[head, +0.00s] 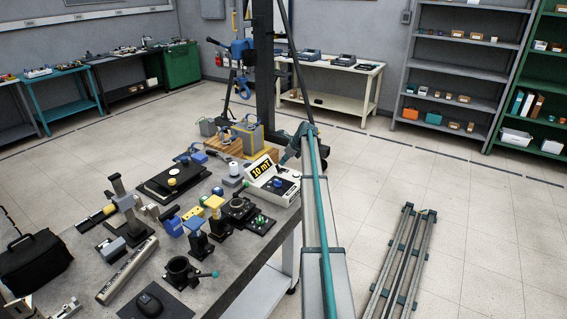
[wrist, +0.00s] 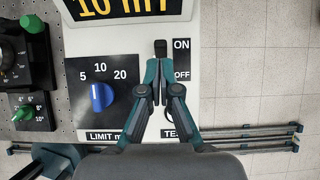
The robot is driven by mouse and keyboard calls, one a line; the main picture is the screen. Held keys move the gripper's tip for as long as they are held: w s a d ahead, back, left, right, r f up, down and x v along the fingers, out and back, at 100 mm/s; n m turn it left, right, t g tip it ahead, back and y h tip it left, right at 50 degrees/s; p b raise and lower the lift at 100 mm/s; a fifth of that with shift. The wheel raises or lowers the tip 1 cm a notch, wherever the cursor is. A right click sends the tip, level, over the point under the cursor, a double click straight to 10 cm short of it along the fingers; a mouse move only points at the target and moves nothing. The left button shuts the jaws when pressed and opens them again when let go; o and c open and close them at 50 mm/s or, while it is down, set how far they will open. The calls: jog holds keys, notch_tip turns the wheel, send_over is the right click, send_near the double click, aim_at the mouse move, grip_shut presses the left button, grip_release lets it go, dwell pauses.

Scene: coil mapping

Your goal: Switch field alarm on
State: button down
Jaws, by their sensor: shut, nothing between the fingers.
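The field alarm (head: 288,191) is a white box with a black display reading "10 mT" in yellow, standing near the right edge of the bench. In the wrist view its panel (wrist: 208,30) shows a blue knob (wrist: 102,97) beside the marks 5, 10 and 20. A black switch lever (wrist: 160,47) stands left of the ON and OFF labels, level with ON. My gripper (wrist: 160,64) is shut and empty, its tips just below the lever in the picture. I cannot tell whether they touch it. The TEST label and a control are partly hidden behind my fingers.
The grey bench (head: 233,285) is crowded left of the alarm with clamps, mounts and a black plate (head: 174,178). A black module with a green knob (wrist: 25,112) sits left of the alarm. Floor right of the bench is open, except for rails (head: 408,262) lying there.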

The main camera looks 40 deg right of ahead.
jog(key=w+r+p+v, duration=0.1)
jog(key=p+v, duration=0.3)
jog(key=v, duration=0.5)
jog(key=shift+w+a, duration=0.25)
jog(key=shift+r, duration=0.1)
